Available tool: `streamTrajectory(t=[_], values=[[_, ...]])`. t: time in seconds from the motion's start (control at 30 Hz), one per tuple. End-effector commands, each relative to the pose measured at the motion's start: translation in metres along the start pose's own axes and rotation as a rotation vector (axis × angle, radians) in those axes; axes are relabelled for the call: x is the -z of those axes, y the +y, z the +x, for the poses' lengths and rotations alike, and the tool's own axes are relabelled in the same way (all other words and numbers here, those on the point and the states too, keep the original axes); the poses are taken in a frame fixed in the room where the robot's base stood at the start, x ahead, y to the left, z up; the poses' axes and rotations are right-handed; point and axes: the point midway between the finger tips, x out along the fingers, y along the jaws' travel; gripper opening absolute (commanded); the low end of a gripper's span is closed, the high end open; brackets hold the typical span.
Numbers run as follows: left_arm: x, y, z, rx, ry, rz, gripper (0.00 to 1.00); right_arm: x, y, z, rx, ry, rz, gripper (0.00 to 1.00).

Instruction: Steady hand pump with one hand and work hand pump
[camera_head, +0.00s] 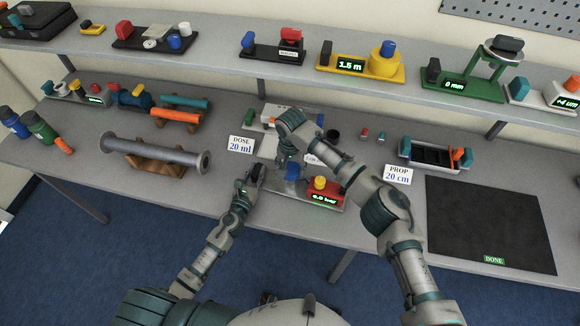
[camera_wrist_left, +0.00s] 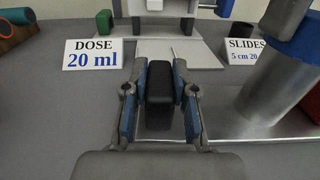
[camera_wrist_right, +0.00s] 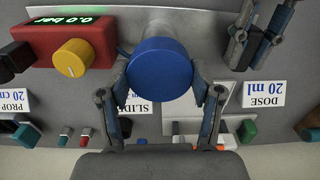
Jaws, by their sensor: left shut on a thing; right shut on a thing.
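The hand pump stands on a light base plate (camera_head: 283,192) at the table's front middle. It has a grey cylinder (camera_wrist_left: 272,82) with a blue round cap (camera_wrist_right: 160,66) and a red gauge box (camera_head: 325,193) with a yellow knob (camera_wrist_right: 73,57); the gauge reads 0.0 bar. My left gripper (camera_wrist_left: 160,72) is shut on an upright black grip block (camera_wrist_left: 160,92) left of the cylinder. My right gripper (camera_wrist_right: 160,85) comes from above, its fingers on both sides of the blue cap, shut on it. My right arm hides part of the pump in the head view.
Signs reading DOSE 20 ml (camera_head: 241,145) and PROP 20 cm (camera_head: 398,174) stand on either side. A grey pipe on wooden rests (camera_head: 155,155) lies left, a black DONE mat (camera_head: 485,225) right. A shelf (camera_head: 220,62) with several devices runs behind.

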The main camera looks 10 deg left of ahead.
Motion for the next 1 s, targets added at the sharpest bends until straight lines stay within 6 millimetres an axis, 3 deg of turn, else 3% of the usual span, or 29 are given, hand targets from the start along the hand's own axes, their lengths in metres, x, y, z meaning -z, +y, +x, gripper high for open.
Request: streamTrajectory(t=[0.97, 1.0], values=[[0.0036, -0.0014, -0.0011, 0.003, 0.006, -0.002, 0.00, -0.0004, -0.0001, 0.0084, 0.000, -0.001, 0.000, 0.44], [0.0036, -0.0014, -0.0011, 0.003, 0.006, -0.002, 0.00, -0.0002, -0.0001, 0.0080, 0.000, -0.001, 0.000, 0.74]])
